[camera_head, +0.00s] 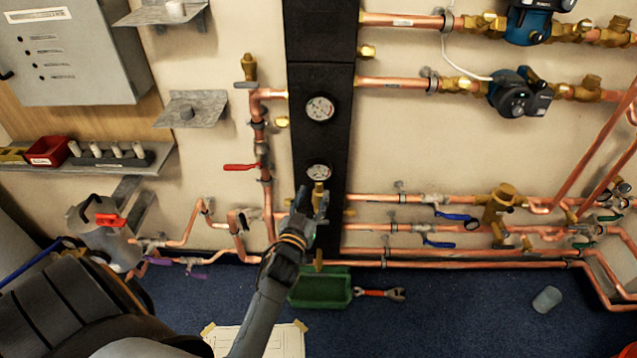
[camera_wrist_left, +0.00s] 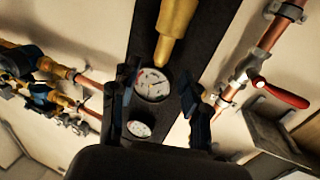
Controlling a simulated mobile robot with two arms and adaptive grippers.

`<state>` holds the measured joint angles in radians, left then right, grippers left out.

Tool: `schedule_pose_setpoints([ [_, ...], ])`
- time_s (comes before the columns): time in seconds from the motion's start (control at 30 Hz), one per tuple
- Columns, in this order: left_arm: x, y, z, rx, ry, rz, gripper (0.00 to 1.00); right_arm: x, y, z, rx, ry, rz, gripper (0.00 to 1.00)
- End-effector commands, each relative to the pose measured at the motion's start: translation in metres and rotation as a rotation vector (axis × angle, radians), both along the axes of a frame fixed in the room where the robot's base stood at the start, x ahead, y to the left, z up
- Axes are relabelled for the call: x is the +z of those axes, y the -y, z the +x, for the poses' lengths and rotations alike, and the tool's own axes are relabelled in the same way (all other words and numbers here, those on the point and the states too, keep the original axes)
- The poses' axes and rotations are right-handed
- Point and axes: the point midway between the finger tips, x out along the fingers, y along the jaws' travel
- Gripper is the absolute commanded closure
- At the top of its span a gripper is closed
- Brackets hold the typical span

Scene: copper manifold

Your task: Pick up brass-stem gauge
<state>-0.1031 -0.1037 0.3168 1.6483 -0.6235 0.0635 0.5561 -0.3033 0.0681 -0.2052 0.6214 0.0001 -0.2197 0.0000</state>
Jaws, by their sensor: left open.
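The brass-stem gauge (camera_head: 318,172) has a round white dial, with its brass stem (camera_head: 319,195) below it, in front of the black vertical panel in the head view. My left gripper (camera_head: 311,204) is open, with its fingers up at the stem. In the left wrist view the stem (camera_wrist_left: 174,35) comes in from the top, and the dial (camera_wrist_left: 152,85) shows between the fingers of the left gripper (camera_wrist_left: 161,85). I cannot tell whether a finger touches the gauge. My right gripper is not in view.
A second dial gauge (camera_head: 320,108) sits higher on the black panel (camera_head: 322,75). Copper pipes with valves run on both sides; a red-handled valve (camera_head: 240,167) is to the left. A green bin (camera_head: 322,287) and a wrench (camera_head: 380,293) lie below on the blue floor.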

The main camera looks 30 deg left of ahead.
Motion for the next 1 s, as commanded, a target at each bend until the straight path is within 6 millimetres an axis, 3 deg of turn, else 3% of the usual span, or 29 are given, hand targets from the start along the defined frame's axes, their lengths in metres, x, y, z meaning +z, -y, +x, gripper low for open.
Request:
schedule_pose_setpoints([
  [0.27,0.0,-0.008,0.023,0.0,0.001,-0.001,0.54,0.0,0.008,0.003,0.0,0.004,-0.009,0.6],
  [0.5,-0.001,-0.019,0.055,0.0,0.001,-0.001,0.54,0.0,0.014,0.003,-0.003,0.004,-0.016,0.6],
  [0.8,-0.001,-0.021,0.061,0.0,-0.001,-0.001,0.54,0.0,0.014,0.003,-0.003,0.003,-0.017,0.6],
  [0.83,-0.001,-0.021,0.061,0.0,-0.001,-0.001,0.56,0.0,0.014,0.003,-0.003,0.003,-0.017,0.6],
  [1.0,-0.001,-0.021,0.061,0.0,-0.001,-0.001,0.9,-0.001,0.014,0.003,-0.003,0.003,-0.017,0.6],
])
